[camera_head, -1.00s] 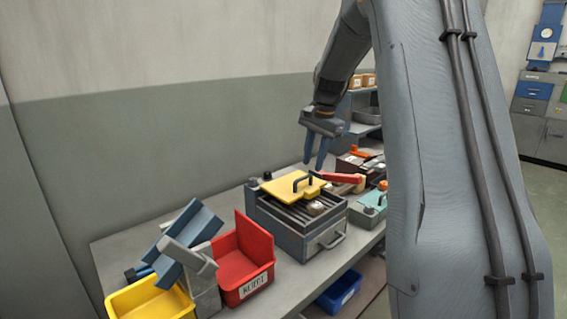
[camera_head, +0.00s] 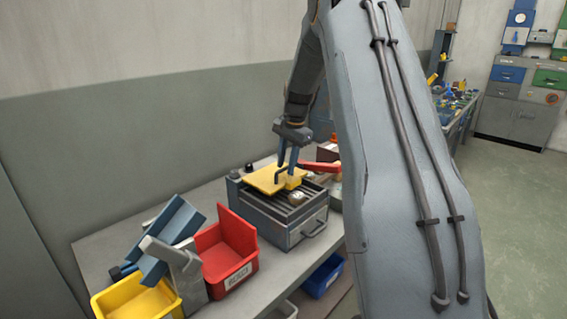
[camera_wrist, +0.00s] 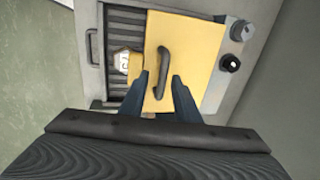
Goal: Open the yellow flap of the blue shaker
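A flat yellow plate (camera_head: 266,180) with a dark arched handle (camera_wrist: 162,62) lies over part of the dark slatted top of a grey box (camera_head: 285,235); the plate also shows in the wrist view (camera_wrist: 190,50). The box looks grey; I see no clearly blue shaker with a yellow flap. My gripper (camera_head: 287,164) points down at the plate. In the wrist view my gripper (camera_wrist: 161,80) is open, its two blue-grey fingers apart on either side of the handle's near end. Whether they touch it I cannot tell.
Left of the box stand a red bin (camera_head: 225,250), a yellow bin (camera_head: 140,300) and a blue tilted trough (camera_head: 172,232). A pale piece (camera_wrist: 122,61) sits on the slats beside the plate. A red-handled thing (camera_head: 322,166) lies behind. A blue bin (camera_head: 323,276) is below the tabletop.

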